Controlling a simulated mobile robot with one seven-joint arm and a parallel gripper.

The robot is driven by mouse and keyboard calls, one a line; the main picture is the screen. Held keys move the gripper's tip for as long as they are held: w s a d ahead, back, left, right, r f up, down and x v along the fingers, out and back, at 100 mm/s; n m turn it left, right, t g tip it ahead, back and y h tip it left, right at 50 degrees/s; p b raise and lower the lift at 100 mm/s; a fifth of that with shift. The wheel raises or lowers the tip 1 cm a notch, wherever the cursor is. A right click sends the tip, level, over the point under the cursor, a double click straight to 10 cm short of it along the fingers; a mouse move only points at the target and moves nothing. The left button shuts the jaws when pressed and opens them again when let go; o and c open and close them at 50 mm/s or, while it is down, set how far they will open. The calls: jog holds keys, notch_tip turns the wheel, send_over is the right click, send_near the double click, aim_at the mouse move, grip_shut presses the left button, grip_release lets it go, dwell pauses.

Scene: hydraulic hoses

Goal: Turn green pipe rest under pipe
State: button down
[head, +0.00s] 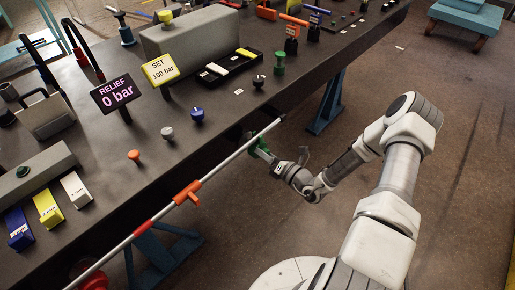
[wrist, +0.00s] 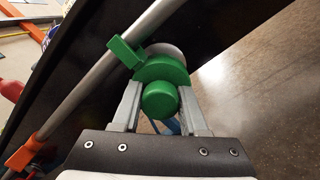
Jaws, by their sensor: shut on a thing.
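The green pipe rest (wrist: 162,72) is at the table's front edge, with a round knob at its near end and a small block-shaped arm reaching up to the left, beside the pipe. My gripper (wrist: 158,105) is shut on its round green knob, one finger on each side. In the head view the green rest (head: 259,146) shows small at the end of my gripper (head: 270,157). The grey pipe (wrist: 95,78) runs diagonally along the table's front edge; it also shows in the head view (head: 225,163). I cannot tell whether the green arm touches the pipe.
An orange fitting (head: 187,193) sits on the pipe further left. The dark table (head: 120,160) carries coloured knobs, a RELIEF 0 bar sign (head: 116,93) and a SET 100 bar sign (head: 160,70). The floor (head: 265,215) in front is mostly clear.

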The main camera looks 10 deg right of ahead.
jog(key=shift+r, duration=0.1)
jog(key=shift+c, duration=2.3)
grip_release()
jog(key=shift+d, duration=0.1)
jog(key=r+p+v, duration=0.1)
jog(key=v, duration=1.6)
jog(key=shift+s+f, duration=0.2)
jog(key=shift+f, duration=0.3)
